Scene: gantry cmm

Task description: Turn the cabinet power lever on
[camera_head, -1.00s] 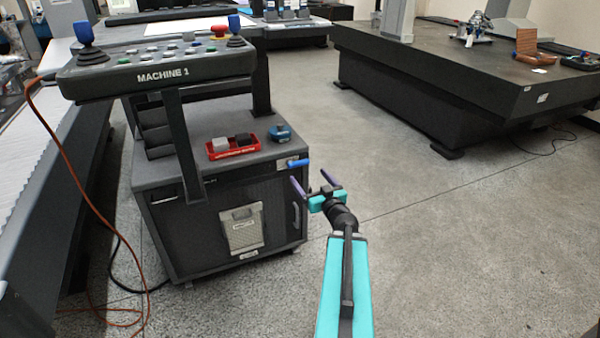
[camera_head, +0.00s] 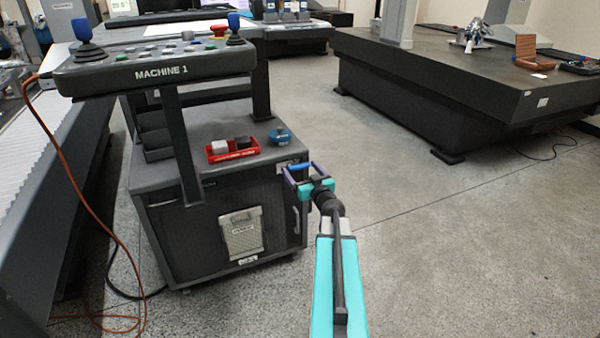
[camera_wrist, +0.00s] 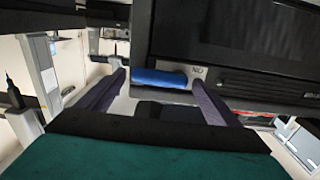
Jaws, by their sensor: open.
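The cabinet power lever has a blue handle (camera_head: 300,167) at the upper right front edge of the dark cabinet (camera_head: 184,245). In the wrist view the blue handle (camera_wrist: 158,78) lies sideways, next to a pale plate with an "NO" style marking (camera_wrist: 197,73). My gripper (camera_head: 299,171) is open at the lever, with its purple fingers on either side of the handle. The wrist view also shows the handle between the spread fingers of my gripper (camera_wrist: 158,86). I cannot tell whether either finger touches it. The lever's base is mostly hidden.
A red tray (camera_head: 232,155) and a blue knob-like item (camera_head: 280,136) sit on the cabinet top. The "MACHINE 1" control panel (camera_head: 160,72) overhangs it. An orange cable (camera_head: 80,195) hangs at left. Open floor (camera_head: 450,250) lies to the right.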

